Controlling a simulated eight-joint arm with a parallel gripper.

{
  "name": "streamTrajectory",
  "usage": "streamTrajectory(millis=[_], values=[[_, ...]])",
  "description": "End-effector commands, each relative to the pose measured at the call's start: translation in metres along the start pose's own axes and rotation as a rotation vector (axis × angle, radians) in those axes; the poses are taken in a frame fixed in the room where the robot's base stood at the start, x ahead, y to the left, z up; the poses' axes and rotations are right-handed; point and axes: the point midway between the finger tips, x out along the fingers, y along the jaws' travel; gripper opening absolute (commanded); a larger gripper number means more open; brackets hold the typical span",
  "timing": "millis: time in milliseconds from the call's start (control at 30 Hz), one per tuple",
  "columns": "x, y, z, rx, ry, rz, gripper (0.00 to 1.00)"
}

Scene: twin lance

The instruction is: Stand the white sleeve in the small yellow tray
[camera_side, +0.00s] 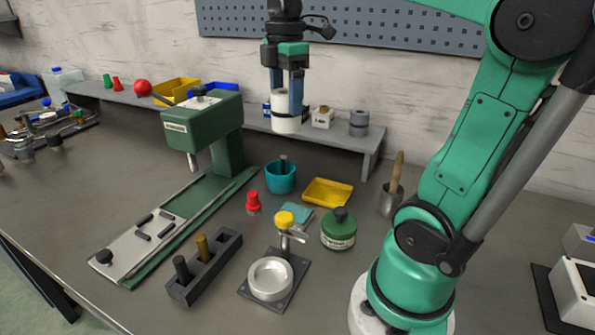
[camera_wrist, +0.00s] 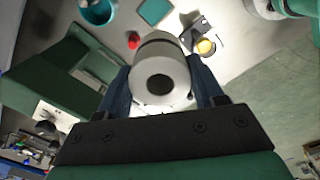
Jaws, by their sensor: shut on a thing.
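My gripper (camera_side: 287,93) points down and is shut on the white sleeve (camera_side: 285,122), holding it upright high above the bench. In the wrist view the sleeve (camera_wrist: 160,70) sits between the two fingers of my gripper (camera_wrist: 162,88), its open end with a dark hole facing the camera. The small yellow tray (camera_side: 328,192) lies flat on the bench, below and to the right of the sleeve in the side view, and looks empty. I cannot make out the tray in the wrist view.
A green press (camera_side: 205,130) stands to the left. Around the tray are a teal cup (camera_side: 281,178), a green tin (camera_side: 339,230), a red piece (camera_side: 253,202), and a metal pot with a wooden handle (camera_side: 392,196). A grey shelf (camera_side: 340,139) with another yellow tray (camera_side: 178,90) runs behind.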

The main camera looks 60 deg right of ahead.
Motion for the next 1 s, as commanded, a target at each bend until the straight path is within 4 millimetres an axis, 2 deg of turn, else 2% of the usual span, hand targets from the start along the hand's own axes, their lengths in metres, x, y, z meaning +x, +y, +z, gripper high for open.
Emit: streamTrajectory(millis=[33,200,300,400,567,1000], values=[[0.001,0.012,0.023,0.128,0.0,0.0,0.03],[0.006,0.032,0.083,0.459,0.0,0.0,0.03],[0.008,0.035,0.107,0.582,0.0,0.0,0.03],[0.01,0.037,0.121,0.652,0.0,0.0,0.03],[0.029,0.037,0.127,0.681,0.0,0.0,0.03],[0.133,0.037,0.126,0.676,0.0,0.0,0.03]])
